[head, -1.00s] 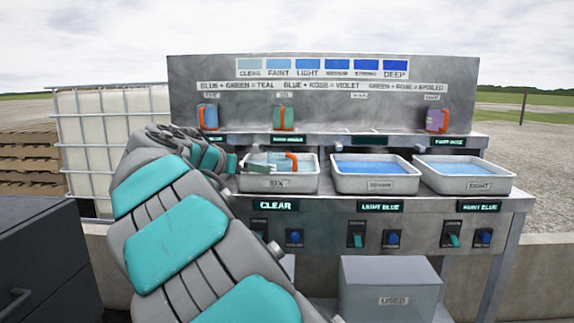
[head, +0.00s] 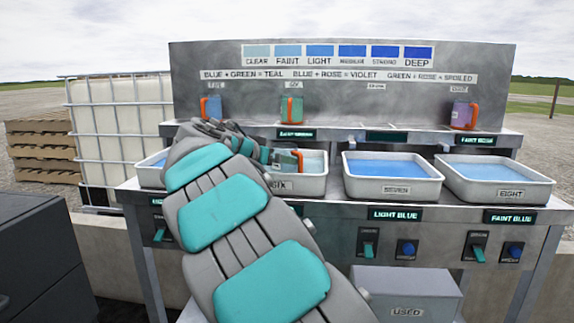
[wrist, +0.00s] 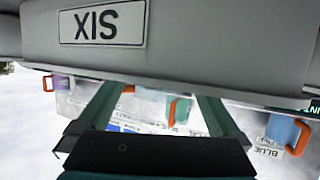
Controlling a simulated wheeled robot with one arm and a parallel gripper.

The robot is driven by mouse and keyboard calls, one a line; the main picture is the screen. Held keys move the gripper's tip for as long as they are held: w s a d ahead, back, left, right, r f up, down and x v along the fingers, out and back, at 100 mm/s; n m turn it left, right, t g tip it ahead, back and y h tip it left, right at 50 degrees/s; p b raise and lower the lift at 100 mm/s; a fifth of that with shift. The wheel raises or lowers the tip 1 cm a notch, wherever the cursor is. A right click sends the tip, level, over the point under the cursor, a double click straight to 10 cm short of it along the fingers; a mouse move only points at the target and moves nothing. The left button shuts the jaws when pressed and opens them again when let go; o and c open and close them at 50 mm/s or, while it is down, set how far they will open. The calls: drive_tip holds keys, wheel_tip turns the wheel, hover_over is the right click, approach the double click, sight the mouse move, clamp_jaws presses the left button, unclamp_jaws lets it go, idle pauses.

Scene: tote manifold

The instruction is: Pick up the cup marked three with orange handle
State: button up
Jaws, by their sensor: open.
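An orange handle (head: 299,160) shows in the metal tote labelled SIX (head: 312,190) in the head view. Its cup is largely hidden by my gripper, and no three can be read on it. My gripper (head: 283,158) is at this tote, beside the handle. The wrist view is upside down. There my gripper (wrist: 160,92) has its two green fingers spread apart, their tips behind the tote's rim. An orange-handled cup (wrist: 180,110) shows between them; I cannot tell whether it is in the tote or on the shelf.
Blue (head: 212,107), green (head: 291,108) and purple (head: 462,114) orange-handled cups stand on the back shelf. Totes with blue liquid (head: 393,196) (head: 497,196) stand to the right. Another tote (head: 150,182) is partly behind my arm. A grey USED bin (head: 407,292) is below.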

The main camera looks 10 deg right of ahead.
drive_tip(key=x, duration=0.3)
drive_tip(key=shift+w+d+f, duration=0.15)
drive_tip(key=shift+w+d, duration=0.15)
drive_tip(key=shift+c, duration=0.2)
drive_tip(key=c, duration=1.3)
drive_tip(key=shift+o, duration=0.2)
